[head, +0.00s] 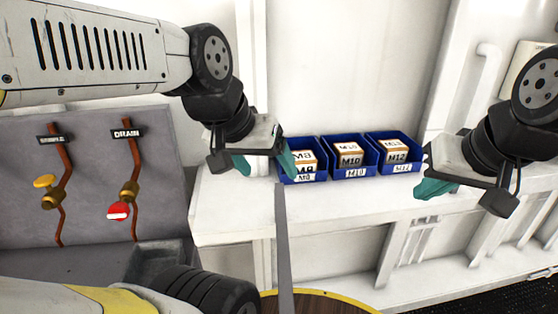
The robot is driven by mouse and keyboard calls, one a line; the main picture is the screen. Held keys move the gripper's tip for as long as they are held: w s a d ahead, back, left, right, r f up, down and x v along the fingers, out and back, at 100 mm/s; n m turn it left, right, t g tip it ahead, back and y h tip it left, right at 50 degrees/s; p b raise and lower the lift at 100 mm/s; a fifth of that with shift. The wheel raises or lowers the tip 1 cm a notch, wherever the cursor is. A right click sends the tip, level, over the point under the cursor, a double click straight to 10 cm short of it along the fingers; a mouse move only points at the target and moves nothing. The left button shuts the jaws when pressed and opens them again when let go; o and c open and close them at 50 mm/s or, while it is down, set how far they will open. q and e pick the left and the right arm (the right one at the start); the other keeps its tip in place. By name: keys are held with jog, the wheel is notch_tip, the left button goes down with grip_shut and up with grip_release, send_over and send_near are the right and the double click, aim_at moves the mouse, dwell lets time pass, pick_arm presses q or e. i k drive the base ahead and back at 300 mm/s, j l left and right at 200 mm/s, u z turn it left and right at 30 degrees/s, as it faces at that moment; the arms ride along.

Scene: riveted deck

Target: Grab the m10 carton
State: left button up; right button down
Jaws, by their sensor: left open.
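The M10 carton (349,160) is a small brown-and-white box with M10 on its front. It sits in the middle one of three blue bins, the bin labelled M10 (357,173), on a white shelf. My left gripper (268,165) has teal fingers and is open. It is at the left edge of the M8 bin, apart from the M10 carton. My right gripper (432,188) is to the right of the M12 bin, above the shelf's front edge. Its fingers overlap in the view, so its opening is unclear.
The M8 carton (303,158) is in the left bin, partly near my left fingers. The M12 carton (395,150) is in the right bin. A grey panel with DRAIN valve (129,193) and another valve (50,194) stands left. The white shelf (235,212) is clear in front of the bins.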

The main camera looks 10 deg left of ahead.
aim_at(350, 155)
jog(key=k+l+u, duration=0.2)
jog(key=k+u, duration=0.15)
jog(key=k+l+u, duration=0.1)
jog(key=k+u, duration=0.25)
jog(key=l+u, duration=0.3)
jog(key=l, duration=0.15)
jog(key=l+u, duration=0.3)
jog(key=l, duration=0.15)
jog(key=i+l, duration=0.2)
jog(key=l, duration=0.15)
jog(key=i+l+u, duration=0.1)
jog(key=l, duration=0.25)
jog(key=i+z, duration=0.1)
jog(key=i, duration=0.15)
